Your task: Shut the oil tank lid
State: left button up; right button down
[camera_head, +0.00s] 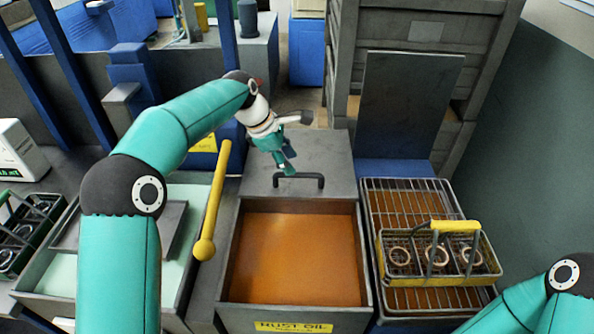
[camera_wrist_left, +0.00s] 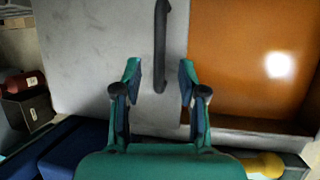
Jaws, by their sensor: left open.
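The oil tank (camera_head: 366,270) stands in the middle of the head view, its front part uncovered and showing orange-brown oil. Its grey lid (camera_head: 325,155) lies flat over the rear, with a black handle (camera_head: 312,178) near its front edge. My left gripper (camera_head: 287,170) is open, pointing down at the left end of the handle. In the left wrist view the lid (camera_wrist_left: 90,60) shows beside the oil, and the handle's (camera_wrist_left: 160,45) near end appears between the open fingers (camera_wrist_left: 158,75). Whether the fingers are at handle height I cannot tell. My right gripper is out of view.
A yellow-handled basket of metal rings (camera_head: 436,258) sits on a wire rack (camera_head: 380,205) right of the tank. A yellow rod with a ball end (camera_head: 213,205) stands close on the left, beside a pale-green-filled tank (camera_head: 55,292). A grey upright panel (camera_head: 405,105) rises at the back right.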

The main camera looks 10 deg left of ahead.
aim_at(298, 174)
pick_arm(q)
jog(key=shift+x, duration=2.65)
grip_shut()
